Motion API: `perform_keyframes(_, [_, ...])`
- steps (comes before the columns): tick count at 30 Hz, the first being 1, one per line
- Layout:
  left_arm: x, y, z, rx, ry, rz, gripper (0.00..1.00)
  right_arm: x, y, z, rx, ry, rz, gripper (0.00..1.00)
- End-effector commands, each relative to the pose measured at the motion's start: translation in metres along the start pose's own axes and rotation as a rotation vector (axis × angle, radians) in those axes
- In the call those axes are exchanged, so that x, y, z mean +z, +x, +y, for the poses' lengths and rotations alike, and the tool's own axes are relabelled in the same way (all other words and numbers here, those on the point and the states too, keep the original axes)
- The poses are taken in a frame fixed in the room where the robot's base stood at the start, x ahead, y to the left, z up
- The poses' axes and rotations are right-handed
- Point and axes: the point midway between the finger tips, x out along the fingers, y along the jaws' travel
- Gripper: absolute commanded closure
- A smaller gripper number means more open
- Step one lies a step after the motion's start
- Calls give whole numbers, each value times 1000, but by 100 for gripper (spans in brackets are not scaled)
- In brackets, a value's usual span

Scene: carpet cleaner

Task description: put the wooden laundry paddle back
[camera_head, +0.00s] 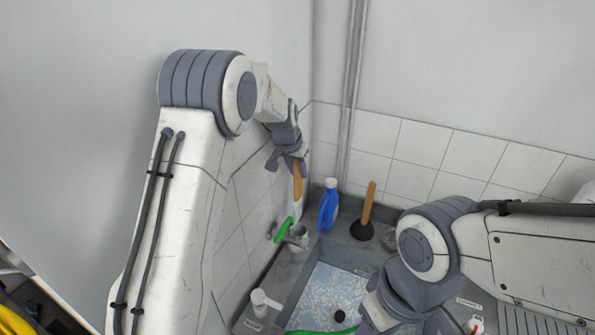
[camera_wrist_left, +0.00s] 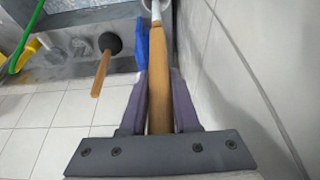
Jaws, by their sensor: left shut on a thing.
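The wooden laundry paddle (camera_head: 297,186) is a brown wooden shaft with a paler lower part. My left gripper (camera_head: 293,162) is shut on it at its upper part, beside the tiled left wall. In the left wrist view the paddle (camera_wrist_left: 159,75) runs between the two fingers, its far end over a pale round holder (camera_wrist_left: 163,5). I cannot tell whether that end is inside the holder or above it. My right gripper (camera_head: 378,312) is low in the head view, over the basin, partly cut off, and its jaws are unclear.
A grey sink basin (camera_head: 318,276) with pale contents lies below. A blue bottle (camera_head: 328,208), a plunger (camera_head: 367,212) with a wooden handle and a green-handled item (camera_head: 283,230) stand on the rim. A white item (camera_head: 262,300) stands at the front left. Walls close the corner.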

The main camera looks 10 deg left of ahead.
Motion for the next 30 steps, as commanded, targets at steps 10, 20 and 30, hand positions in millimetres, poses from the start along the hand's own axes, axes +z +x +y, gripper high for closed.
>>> perform_keyframes(10, [2,3,0,0,0,0,100,0,5,0,0,0,0,50])
perform_keyframes(20, [10,22,0,0,0,0,100,1,21,2,0,-2,0,50])
perform_keyframes(30, [19,44,0,0,1,0,100,2,40,3,0,-1,0,50])
